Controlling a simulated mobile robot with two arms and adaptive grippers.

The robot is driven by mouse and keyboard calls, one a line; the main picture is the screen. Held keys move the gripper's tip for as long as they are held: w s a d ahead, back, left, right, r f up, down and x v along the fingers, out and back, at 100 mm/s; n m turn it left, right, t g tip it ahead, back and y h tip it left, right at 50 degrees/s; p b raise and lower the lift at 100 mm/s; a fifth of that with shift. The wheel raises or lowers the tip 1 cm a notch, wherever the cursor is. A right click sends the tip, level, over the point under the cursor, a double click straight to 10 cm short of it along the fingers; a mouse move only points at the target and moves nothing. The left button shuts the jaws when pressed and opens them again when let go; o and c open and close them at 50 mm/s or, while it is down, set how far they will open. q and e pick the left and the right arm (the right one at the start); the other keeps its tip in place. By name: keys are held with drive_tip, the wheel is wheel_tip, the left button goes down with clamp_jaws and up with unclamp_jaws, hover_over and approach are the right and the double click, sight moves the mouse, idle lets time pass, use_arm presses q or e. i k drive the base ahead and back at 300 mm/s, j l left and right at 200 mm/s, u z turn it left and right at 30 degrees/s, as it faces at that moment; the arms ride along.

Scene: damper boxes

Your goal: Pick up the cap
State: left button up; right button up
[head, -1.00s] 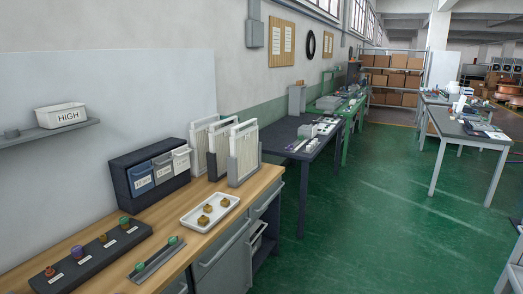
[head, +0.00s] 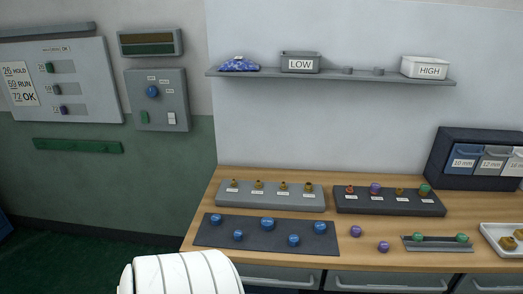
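Several small round pieces that look like caps are on the wooden bench, and I cannot tell which one is the task's cap. Blue round pieces (head: 267,223) lie spread on a dark mat (head: 215,234) at the bench's front left. Two purple pieces (head: 355,232) lie on bare wood to the right of the mat. Two green pieces (head: 417,237) sit on a narrow grey holder (head: 440,248). A purple piece (head: 375,188) and a green piece (head: 424,189) stand on a dark labelled block (head: 350,204). Neither gripper is in view.
A grey block (head: 270,203) holds small brass pieces. A shelf (head: 340,76) above carries LOW (head: 300,63) and HIGH (head: 425,68) bins and a blue patterned item (head: 239,65). Blue and white bins (head: 464,158) and a white tray (head: 492,246) are at right.

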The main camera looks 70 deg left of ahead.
sight(379, 71)
drive_tip(key=u, duration=2.15)
